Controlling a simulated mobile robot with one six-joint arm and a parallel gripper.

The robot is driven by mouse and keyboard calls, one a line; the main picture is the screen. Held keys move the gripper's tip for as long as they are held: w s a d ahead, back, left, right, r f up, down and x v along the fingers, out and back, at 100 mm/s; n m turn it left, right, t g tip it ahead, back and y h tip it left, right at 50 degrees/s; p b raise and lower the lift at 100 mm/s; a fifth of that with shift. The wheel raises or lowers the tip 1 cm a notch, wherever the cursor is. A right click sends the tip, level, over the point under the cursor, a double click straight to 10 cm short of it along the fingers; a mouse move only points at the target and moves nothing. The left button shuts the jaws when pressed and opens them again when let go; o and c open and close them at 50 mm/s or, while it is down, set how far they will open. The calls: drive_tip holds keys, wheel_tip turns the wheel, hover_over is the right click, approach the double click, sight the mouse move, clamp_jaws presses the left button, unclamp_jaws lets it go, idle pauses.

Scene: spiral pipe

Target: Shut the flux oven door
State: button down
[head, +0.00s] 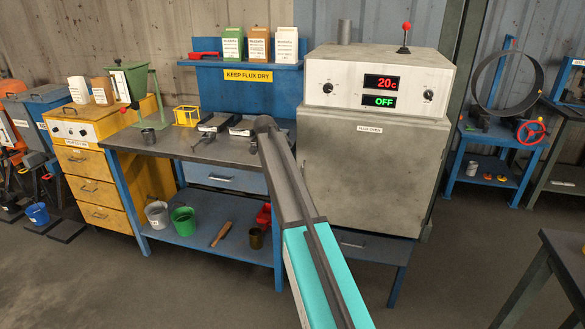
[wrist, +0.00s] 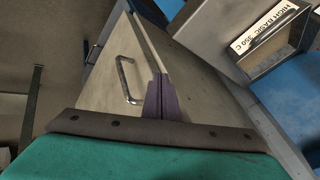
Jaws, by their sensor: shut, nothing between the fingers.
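The flux oven (head: 375,85) is a grey-white cabinet with a "FLUX OVEN" label on its front door (head: 345,165). Its display reads 20c and OFF. In the wrist view, a pale door panel (wrist: 108,65) with a metal bar handle (wrist: 125,82) fills the middle. A narrow edge runs between that panel and a pale side face to its right. My gripper (wrist: 160,90) is shut and empty, its fingers in front of that edge, right of the handle. I cannot tell whether they touch it, or how far the door stands open. In the head view my arm covers the oven's left edge.
A blue workbench (head: 190,148) with trays stands left of the oven. A tray labelled "HIGH BASIC 350 C" (wrist: 272,35) is close on the right in the wrist view. A table corner (head: 565,250) is at the right front. Floor in front is clear.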

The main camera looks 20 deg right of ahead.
drive_tip(key=a+f+p+v, duration=0.1)
drive_tip(key=v, duration=0.6)
drive_tip(key=shift+a+r+p, duration=0.3)
drive_tip(key=shift+a+p, duration=0.05)
drive_tip(key=shift+p, duration=0.05)
drive_tip(key=shift+s, duration=0.1)
